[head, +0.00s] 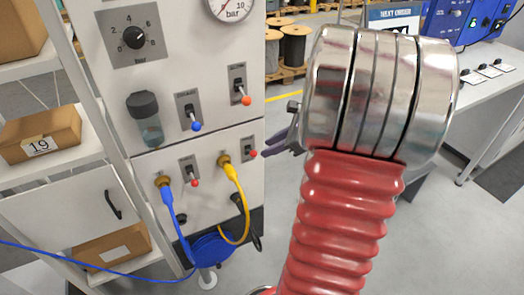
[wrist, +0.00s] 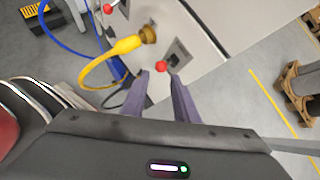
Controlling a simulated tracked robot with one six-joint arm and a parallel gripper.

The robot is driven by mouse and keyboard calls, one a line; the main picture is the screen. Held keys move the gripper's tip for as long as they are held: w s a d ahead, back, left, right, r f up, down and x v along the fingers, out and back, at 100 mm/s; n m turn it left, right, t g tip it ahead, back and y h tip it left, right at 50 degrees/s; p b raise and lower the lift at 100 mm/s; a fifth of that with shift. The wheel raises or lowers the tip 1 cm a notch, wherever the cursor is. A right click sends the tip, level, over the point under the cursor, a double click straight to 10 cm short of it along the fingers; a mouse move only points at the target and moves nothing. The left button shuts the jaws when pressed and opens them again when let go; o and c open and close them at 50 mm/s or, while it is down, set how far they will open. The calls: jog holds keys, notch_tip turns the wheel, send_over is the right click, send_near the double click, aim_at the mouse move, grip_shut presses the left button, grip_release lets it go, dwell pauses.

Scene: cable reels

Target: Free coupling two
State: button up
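The cabinet's lower panel has two brass couplings. The left coupling (head: 163,182) carries a blue hose (head: 170,208); the right coupling (head: 223,160) carries a yellow hose (head: 242,195). The yellow hose's coupling also shows in the wrist view (wrist: 147,35). No number is readable on either. A red-tipped lever (head: 251,152) sits right of the yellow hose's coupling, and another red-tipped lever (head: 192,176) sits right of the blue one. My gripper (wrist: 159,76) is open and empty. In the wrist view, the right lever's red knob (wrist: 161,67) appears at the gap between its fingertips; contact cannot be told.
Above are a blue-tipped lever (head: 193,118), an orange-tipped lever (head: 244,92), a dial (head: 134,38) and a gauge (head: 232,5). Hoses hang below the panel near a blue coil (head: 212,248). Shelves with boxes (head: 40,135) stand left. Open floor lies right of the cabinet.

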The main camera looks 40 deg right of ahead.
jog(key=shift+v, duration=2.35)
jog(key=s+a+f+n+g, duration=0.3)
jog(key=s+f+n, duration=0.1)
jog(key=n, duration=0.2)
jog(key=s+a+r+n+h, duration=0.1)
jog(key=a+r+n, duration=0.2)
jog(key=a+n, duration=0.4)
jog(key=s+a+r+n+h, duration=0.1)
jog(key=a+r+n, duration=0.2)
jog(key=a+n, duration=0.5)
jog(key=s+a+r+n, duration=0.1)
jog(key=a+r+n, duration=0.2)
jog(key=a+n, duration=0.5)
jog(key=a, duration=0.8)
jog(key=shift+h, duration=0.4)
jog(key=shift+s+r, duration=0.1)
